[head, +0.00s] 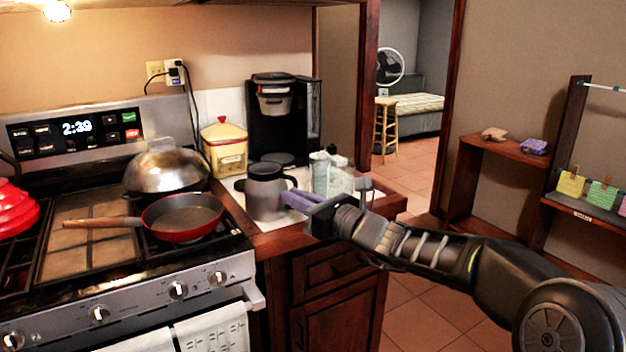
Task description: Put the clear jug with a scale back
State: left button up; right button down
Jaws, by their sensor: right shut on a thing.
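A grey, see-through-looking jug (265,198) with a dark rim and a handle on its right side is at the front of the small counter, upright. No scale marks can be made out on it at this size. My right gripper (296,201) comes in from the right and is shut on this jug at its right side, by the handle. The fingers hide part of that side. I cannot tell whether the jug's base touches the counter. My left gripper is not in view.
Behind the jug stand a black coffee maker (265,118) and a yellow canister with a red-edged lid (225,150). Clear glassware (338,181) is close to its right. A red pan (182,218) and a domed lid (166,170) sit on the stove to the left.

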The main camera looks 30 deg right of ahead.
jog(key=s+a+f, duration=0.4)
jog(key=a+f, duration=0.9)
jog(key=f, duration=0.3)
jog(key=shift+s+a+f, duration=0.2)
jog(key=shift+a+f, duration=0.05)
jog(key=shift+f, duration=0.1)
